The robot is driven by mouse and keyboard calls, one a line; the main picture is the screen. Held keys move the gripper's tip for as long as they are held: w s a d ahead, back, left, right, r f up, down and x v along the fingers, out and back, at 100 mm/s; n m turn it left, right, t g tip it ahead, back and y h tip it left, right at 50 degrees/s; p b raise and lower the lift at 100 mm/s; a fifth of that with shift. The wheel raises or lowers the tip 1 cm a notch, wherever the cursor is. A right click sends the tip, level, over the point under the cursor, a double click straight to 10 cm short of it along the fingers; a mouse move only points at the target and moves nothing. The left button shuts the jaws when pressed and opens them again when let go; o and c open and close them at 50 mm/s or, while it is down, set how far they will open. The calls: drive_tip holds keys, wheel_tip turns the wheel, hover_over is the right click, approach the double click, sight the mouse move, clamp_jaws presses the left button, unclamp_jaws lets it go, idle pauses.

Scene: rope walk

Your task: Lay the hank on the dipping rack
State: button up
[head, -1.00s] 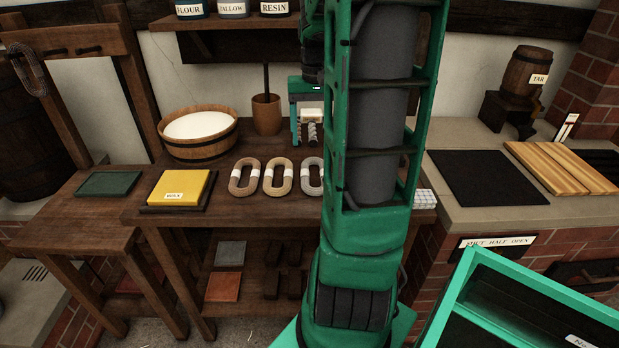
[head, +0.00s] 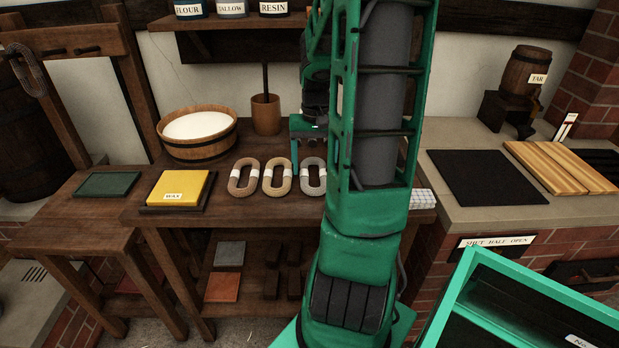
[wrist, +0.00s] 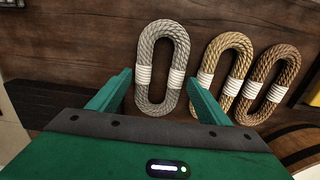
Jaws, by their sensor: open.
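My gripper (wrist: 160,79) is open and empty. In the wrist view its fingers point at the grey hank (wrist: 146,50), one on each side of its near end; I cannot tell whether they touch it. In the head view my gripper (head: 309,160) is over the grey hank, partly hidden by my arm. A slatted wooden board (head: 560,167) lies on the right counter; I cannot tell whether it is the dipping rack.
A tub of white stuff (head: 198,128), a wooden pot (head: 266,115) and a yellow wax block (head: 180,187) stand on the bench. A black mat (head: 484,177) and a tar barrel (head: 526,75) are on the right counter. A hank hangs from a peg rail (head: 60,50) at left.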

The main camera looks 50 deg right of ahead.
drive_tip(key=shift+f, duration=0.4)
drive_tip(key=c, duration=0.9)
drive_tip(key=shift+r, duration=0.15)
drive_tip(key=shift+c, duration=0.2)
wheel_tip(320, 180, up, 4)
drive_tip(key=shift+r, duration=0.1)
drive_tip(key=s+a+r, duration=0.5)
drive_tip(key=a+r, duration=0.1)
drive_tip(key=a, duration=0.4)
drive_tip(key=shift+a+r, duration=0.25)
drive_tip(key=shift+a, duration=0.05)
